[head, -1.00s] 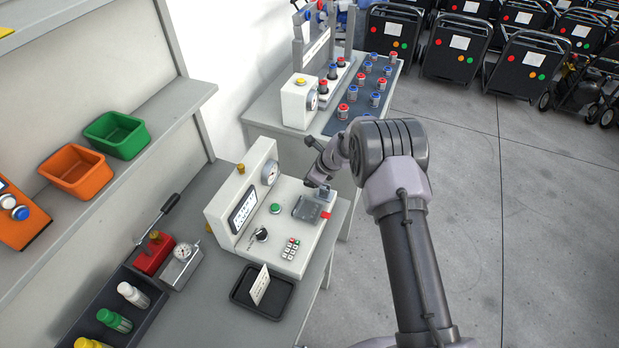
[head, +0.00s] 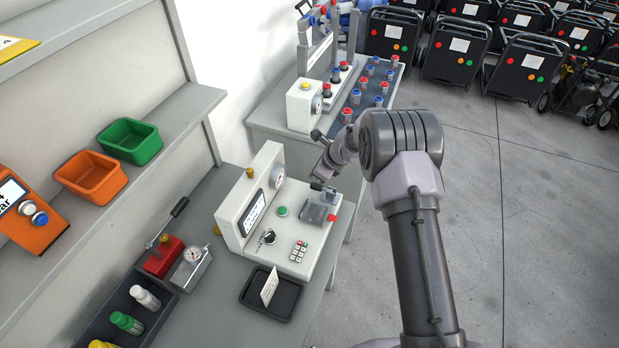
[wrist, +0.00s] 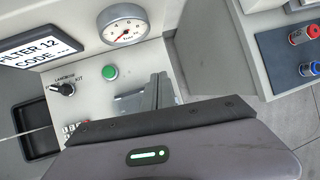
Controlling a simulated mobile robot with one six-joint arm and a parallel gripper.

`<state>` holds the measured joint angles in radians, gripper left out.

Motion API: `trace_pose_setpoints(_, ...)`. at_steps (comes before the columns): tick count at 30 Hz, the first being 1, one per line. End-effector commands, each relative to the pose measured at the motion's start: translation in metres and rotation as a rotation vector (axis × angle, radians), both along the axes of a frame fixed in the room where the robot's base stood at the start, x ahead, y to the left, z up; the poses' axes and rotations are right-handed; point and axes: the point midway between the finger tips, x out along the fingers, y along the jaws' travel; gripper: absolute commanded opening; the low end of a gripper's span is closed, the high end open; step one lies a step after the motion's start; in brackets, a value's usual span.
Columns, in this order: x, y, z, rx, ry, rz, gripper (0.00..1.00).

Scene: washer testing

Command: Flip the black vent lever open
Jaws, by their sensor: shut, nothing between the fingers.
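A black lever (head: 172,217) sticks up at a slant from the red block (head: 163,257) on the bench, beside a small round gauge. A black knob (head: 268,237) sits on the white tester's panel, and also shows in the wrist view (wrist: 62,88). I cannot tell which part is the vent lever; no label reads "vent". My gripper (head: 318,187) is shut and empty, just above the grey fixture (head: 313,213) at the tester's right side. In the wrist view its fingers (wrist: 160,90) partly hide the fixture, and the gripper body hides the tester's near side.
The white tester (head: 236,218) carries a display, a gauge (wrist: 124,31) and a green button (wrist: 110,72). A black tray (head: 257,303) with a card lies in front. Orange (head: 92,178) and green bins (head: 131,141) stand on the shelf. A second bench stands behind.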

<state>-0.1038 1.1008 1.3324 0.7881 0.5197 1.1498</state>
Motion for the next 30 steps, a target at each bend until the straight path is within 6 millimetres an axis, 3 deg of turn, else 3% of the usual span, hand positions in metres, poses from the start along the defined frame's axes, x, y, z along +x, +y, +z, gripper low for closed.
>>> trace_pose_setpoints(6,-0.009,0.006,0.054,0.0,-0.004,0.002,0.0)
trace_pose_setpoints(12,-0.015,0.008,0.083,0.0,-0.002,0.002,0.0)
trace_pose_setpoints(30,-0.017,0.008,0.092,-0.004,-0.009,0.011,0.0)
